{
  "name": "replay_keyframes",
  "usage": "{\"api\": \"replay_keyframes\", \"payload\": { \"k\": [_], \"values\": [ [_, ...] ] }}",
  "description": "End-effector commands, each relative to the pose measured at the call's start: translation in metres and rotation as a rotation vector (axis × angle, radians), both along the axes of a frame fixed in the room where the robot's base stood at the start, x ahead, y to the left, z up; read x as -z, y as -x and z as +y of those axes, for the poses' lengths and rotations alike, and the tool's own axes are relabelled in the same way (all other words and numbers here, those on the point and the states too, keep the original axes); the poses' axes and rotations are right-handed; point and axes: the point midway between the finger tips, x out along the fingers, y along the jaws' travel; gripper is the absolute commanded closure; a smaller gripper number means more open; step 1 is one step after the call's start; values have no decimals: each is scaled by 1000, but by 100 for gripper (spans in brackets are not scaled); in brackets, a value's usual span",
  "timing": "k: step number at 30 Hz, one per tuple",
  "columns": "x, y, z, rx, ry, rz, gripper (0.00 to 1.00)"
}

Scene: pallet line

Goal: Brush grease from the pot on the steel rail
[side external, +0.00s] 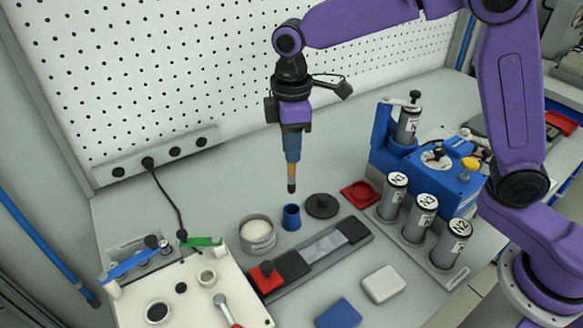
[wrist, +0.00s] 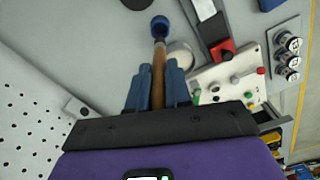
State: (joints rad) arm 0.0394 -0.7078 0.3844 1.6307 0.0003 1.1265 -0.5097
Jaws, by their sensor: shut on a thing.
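My gripper (side external: 292,157) is shut on a brush (side external: 291,178) with a wooden handle and a dark tip. The brush hangs tip-down, clear above the bench; it also shows between the blue fingers in the wrist view (wrist: 158,75). A small blue cup (side external: 291,218) stands below it; in the wrist view the cup (wrist: 160,22) lies just beyond the tip. The grease pot (side external: 257,236), round with pale contents, stands left of the cup. The steel rail (side external: 325,246) lies flat in a dark holder, in front of the cup. The bristles are too small to judge for grease.
A black disc (side external: 321,206) lies right of the cup. A red block (side external: 267,271) sits at the rail holder's near end. Grey cylinders (side external: 420,215) stand in a rack at right. A white panel (side external: 190,295) with knobs is front left. The bench behind the pot is clear.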

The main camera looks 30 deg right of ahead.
Motion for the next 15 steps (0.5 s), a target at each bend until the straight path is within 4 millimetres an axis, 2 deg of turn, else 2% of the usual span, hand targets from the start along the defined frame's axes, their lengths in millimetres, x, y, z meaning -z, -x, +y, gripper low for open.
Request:
{"api": "replay_keyframes", "payload": {
  "k": [10,15],
  "values": [
    [0,0,3,0,0,0,100],
    [0,-2,24,-3,1,1,100]
  ]
}}
